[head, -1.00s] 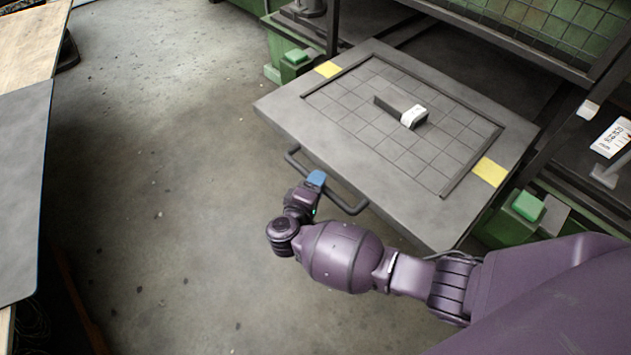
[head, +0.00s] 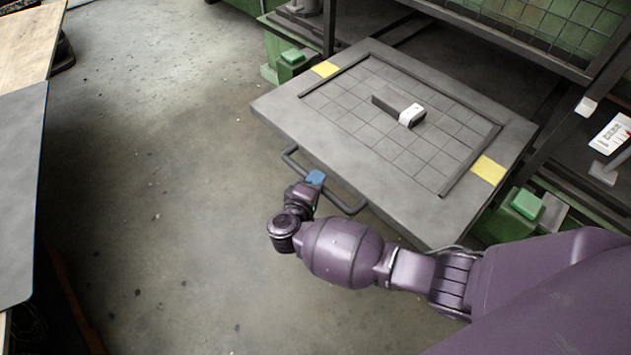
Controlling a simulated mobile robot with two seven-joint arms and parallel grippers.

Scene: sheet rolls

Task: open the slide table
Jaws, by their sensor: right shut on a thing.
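The slide table (head: 290,118) is a flat grey slab with a grid on top and two yellow patches. It sticks out from the green machine frame towards me. Its dark bar handle (head: 345,204) runs along the front edge. My right gripper (head: 315,178), with a blue fingertip part showing, is shut on the handle near its middle. The handle hides the lower part of the fingers. My left gripper is not in view.
A dark block with a white end (head: 402,110) lies on the grid. Green blocks (head: 527,205) flank the table on both sides. Another table (head: 20,190) stands at the far left. The concrete floor (head: 150,200) between is clear.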

